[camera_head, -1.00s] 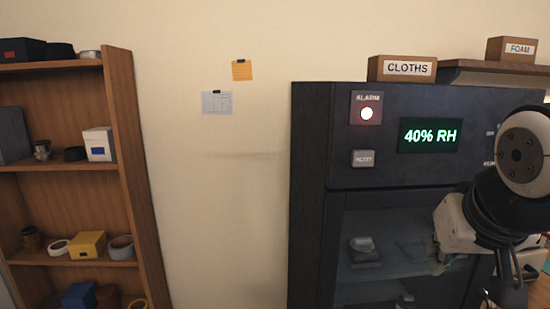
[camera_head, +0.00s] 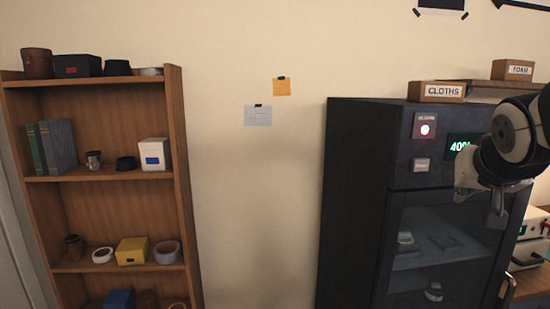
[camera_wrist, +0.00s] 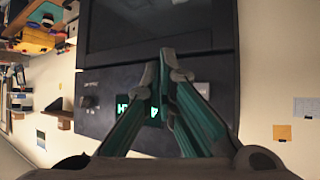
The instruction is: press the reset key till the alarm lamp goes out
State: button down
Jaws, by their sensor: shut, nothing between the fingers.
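The alarm lamp (camera_head: 425,130) glows red near the top left of the dark cabinet's front in the head view. The pale square reset key (camera_head: 421,165) sits just below it. My gripper (camera_head: 497,207) is to the right of the key in that picture, in front of the cabinet, and its arm partly covers the green display (camera_head: 459,146). In the wrist view, which is upside down, my gripper (camera_wrist: 166,55) has its fingertips together and empty before the panel. A pale patch beside the fingers looks like the reset key (camera_wrist: 204,89). The lamp cannot be made out there.
The dark cabinet (camera_head: 355,200) has a glass door below the panel. Boxes marked CLOTHS (camera_head: 443,91) and FOAM (camera_head: 513,70) stand above. A wooden shelf unit (camera_head: 183,190) with small items is at left.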

jog(key=shift+w, duration=0.1)
jog(key=b, duration=0.4)
send_near(428, 171)
jog(key=shift+w+d+f, duration=0.25)
jog(key=shift+w+f, duration=0.15)
jog(key=shift+f, duration=0.45)
jog(key=shift+w+d+f, duration=0.2)
jog(key=shift+w+f, duration=0.2)
jog(key=shift+f, duration=0.4)
jog(key=shift+w+d+f, duration=0.25)
jog(key=shift+w+f, duration=0.15)
jog(key=shift+f, duration=0.45)
jog(key=shift+w, duration=0.15)
jog(key=shift+w+b, duration=0.3)
jog(key=shift+b, duration=0.05)
jog(key=shift+w+b, duration=0.3)
jog(key=shift+w, duration=0.15)
jog(key=shift+s, duration=0.9)
jog(key=shift+p, duration=0.3)
